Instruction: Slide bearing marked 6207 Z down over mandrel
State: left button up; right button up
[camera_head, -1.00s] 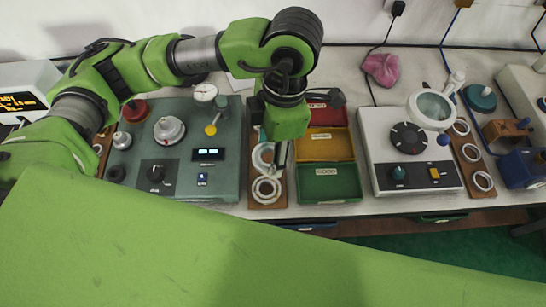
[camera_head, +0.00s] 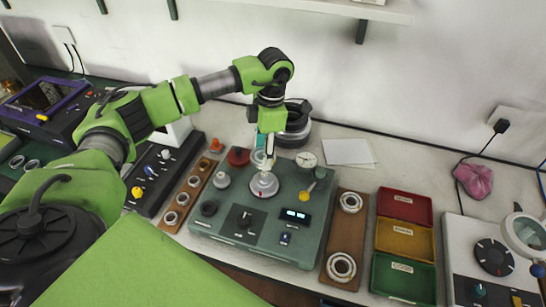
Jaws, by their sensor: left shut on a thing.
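My left gripper (camera_head: 268,150) points down over the silver round mandrel seat (camera_head: 264,185) on the green-grey test instrument (camera_head: 233,228). It is shut on a pale ring-like bearing (camera_head: 259,159), partly hidden by the fingers and just above the seat. Its marking cannot be read, and I cannot tell whether it is around the mandrel's top. Other bearing rings lie on the brown wooden board (camera_head: 345,235) to the right, one at the far end (camera_head: 351,202) and one at the near end (camera_head: 341,267). My right gripper is not in view.
A dial gauge (camera_head: 306,160) and a yellow knob (camera_head: 304,196) stand right of the mandrel. Red (camera_head: 404,205), yellow and green bins are at the right.

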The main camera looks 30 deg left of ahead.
aim_at(264, 175)
pick_arm(q)
jog(key=shift+d+f+b, duration=0.15)
jog(key=shift+f+b, duration=0.25)
jog(key=shift+f, duration=0.25)
jog(key=shift+w+f+b, duration=0.1)
jog(key=shift+f+b, duration=1.15)
jog(key=shift+f, duration=0.9)
jog(key=shift+f+b, duration=0.2)
jog(key=shift+b, duration=0.15)
jog(key=shift+f, duration=0.2)
jog(key=shift+f+b, duration=0.75)
jog(key=shift+b, duration=0.1)
jog(key=shift+f, duration=0.15)
